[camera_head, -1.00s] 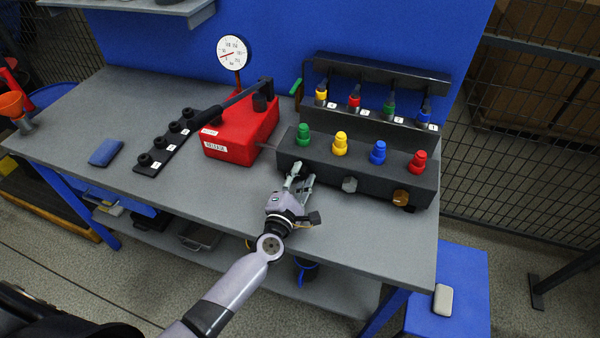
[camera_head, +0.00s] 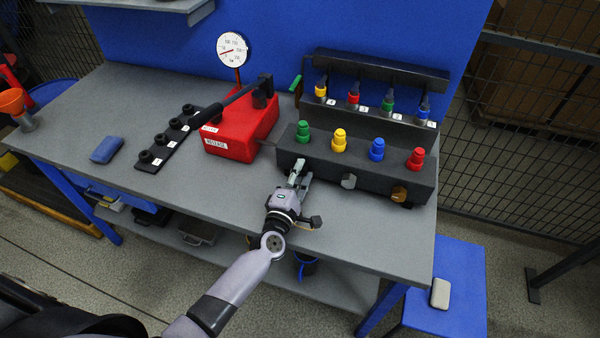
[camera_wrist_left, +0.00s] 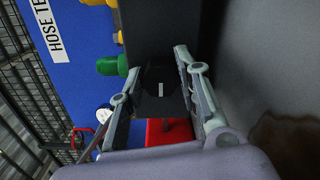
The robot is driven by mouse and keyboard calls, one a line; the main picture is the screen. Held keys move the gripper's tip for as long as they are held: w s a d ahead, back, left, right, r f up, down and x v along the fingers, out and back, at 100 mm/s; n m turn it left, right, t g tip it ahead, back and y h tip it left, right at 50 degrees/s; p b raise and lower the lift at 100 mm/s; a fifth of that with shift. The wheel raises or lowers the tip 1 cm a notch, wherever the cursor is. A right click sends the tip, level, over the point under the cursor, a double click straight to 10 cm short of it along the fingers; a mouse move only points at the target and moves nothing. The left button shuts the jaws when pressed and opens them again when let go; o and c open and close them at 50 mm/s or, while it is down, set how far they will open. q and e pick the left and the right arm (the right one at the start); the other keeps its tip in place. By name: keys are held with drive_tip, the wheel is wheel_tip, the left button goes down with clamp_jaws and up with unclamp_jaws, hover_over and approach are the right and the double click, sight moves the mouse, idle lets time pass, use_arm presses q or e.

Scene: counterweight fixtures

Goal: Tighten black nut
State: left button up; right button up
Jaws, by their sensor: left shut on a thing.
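The black nut (camera_wrist_left: 160,82) is a dark hexagonal piece with a small pale mark on the front of the dark block (camera_head: 327,171). My left gripper (camera_head: 300,175) is at the left end of the block's front face. In the left wrist view my left gripper (camera_wrist_left: 155,72) has one finger on each side of the nut and is shut on it. In the head view the gripper hides the nut. A grey nut (camera_head: 348,181) and a brown nut (camera_head: 399,194) sit farther right on the same face. My right gripper is not in view.
Green (camera_head: 303,132), yellow (camera_head: 340,141), blue (camera_head: 377,150) and red (camera_head: 416,159) caps stand on the block. A red pump (camera_head: 230,143) with a long black handle and a gauge (camera_head: 233,49) stands to the left. The bench front (camera_head: 215,195) is clear.

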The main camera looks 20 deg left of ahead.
use_arm(q)
drive_tip(key=o, duration=1.1)
drive_tip(key=shift+o, duration=0.2)
drive_tip(key=s, duration=1.2)
drive_tip(key=shift+a, duration=0.15)
